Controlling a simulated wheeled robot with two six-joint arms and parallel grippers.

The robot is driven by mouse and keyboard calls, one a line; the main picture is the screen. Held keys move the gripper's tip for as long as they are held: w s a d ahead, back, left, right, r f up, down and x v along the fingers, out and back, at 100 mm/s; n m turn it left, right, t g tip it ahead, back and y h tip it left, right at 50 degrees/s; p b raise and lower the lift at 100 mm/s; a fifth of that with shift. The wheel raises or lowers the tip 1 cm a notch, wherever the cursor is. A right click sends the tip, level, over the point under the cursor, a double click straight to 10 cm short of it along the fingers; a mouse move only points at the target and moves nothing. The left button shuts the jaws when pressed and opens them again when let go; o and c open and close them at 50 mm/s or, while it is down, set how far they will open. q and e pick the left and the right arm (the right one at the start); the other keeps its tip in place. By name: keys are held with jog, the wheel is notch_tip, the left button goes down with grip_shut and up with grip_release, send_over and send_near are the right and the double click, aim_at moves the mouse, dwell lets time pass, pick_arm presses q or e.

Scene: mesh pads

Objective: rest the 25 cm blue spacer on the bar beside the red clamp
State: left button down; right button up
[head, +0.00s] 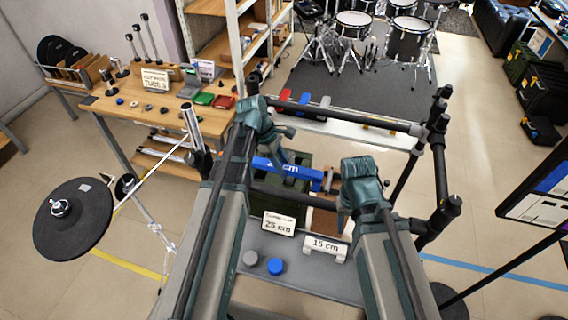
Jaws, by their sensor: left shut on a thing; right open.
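The blue spacer (290,171), with white "cm" lettering, is held roughly level by my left gripper (281,158), which is shut on it. The spacer hangs below and in front of the far dark bar (348,115), apart from it. The red clamp (284,95) is at the left part of that bar, with a blue clamp (304,98) and a grey clamp (325,102) to its right. My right gripper (356,185) is open, to the right of the spacer; its fingers are mostly hidden by its wrist.
A nearer dark bar (300,196) runs below the spacer. A "25 cm" card (279,225), a "15 cm" card (325,245), a grey cap (250,258) and a blue cap (275,266) are in front. A black cymbal pad (73,225) stands left. Dark posts (438,175) stand right.

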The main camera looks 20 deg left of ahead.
aim_at(270, 163)
pick_arm(q)
jog(key=shift+f, duration=0.2)
notch_tip(270, 163, down, 10)
jog(key=b, duration=1)
jog(key=shift+f+b, duration=0.2)
jog(key=shift+b, duration=0.2)
jog(key=shift+c, duration=2.1)
grip_release()
jog(key=shift+r, duration=0.15)
jog(key=p+v, duration=1.3)
jog(key=shift+a+r, duration=0.2)
jog(key=shift+r, duration=0.05)
jog(key=shift+d+f, duration=0.1)
